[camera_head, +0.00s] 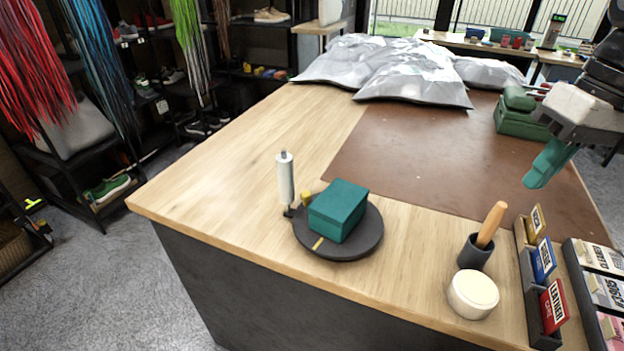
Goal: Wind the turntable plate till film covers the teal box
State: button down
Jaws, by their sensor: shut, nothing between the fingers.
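A teal box (338,209) sits on the round dark turntable plate (366,236) near the table's front edge. No film shows on the box's visible faces. A white film roll (286,180) stands upright on a post just behind and left of the plate. A small yellow peg (305,198) stands at the plate's back left, beside the box, and a yellow mark (319,243) lies on the plate's front. My gripper (538,182) has teal fingers, is shut and empty, and hangs over the right side of the table, well away from the plate.
A dark cup with a wooden-handled tool (475,252) and a round cream-topped tub (473,294) stand right of the plate. Card holders (545,290) line the right front. Grey bags (405,70) and a green case (517,118) lie farther back. The wooden table left of the plate is clear.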

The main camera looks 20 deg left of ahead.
jog(key=w+a+f+n+g+y, duration=0.25)
jog(key=w+a+n, duration=0.35)
jog(key=w+a, duration=0.8)
jog(key=w+a+f+n+g, duration=0.1)
jog(key=w+a+f+n, duration=0.25)
jog(key=a, duration=0.45)
jog(key=w+a+f+n+g, duration=0.1)
jog(key=w+a+f+n, duration=0.1)
jog(key=a+f, duration=0.45)
send_near(316, 196)
jog(key=a+f, duration=0.3)
jog(key=shift+s+a+f, duration=0.1)
jog(key=shift+a, duration=0.15)
jog(key=s, duration=0.2)
jog(key=shift+s+a, duration=0.1)
jog(key=shift+s, duration=0.2)
jog(key=shift+s+a+f, duration=0.1)
jog(key=shift+s, duration=0.55)
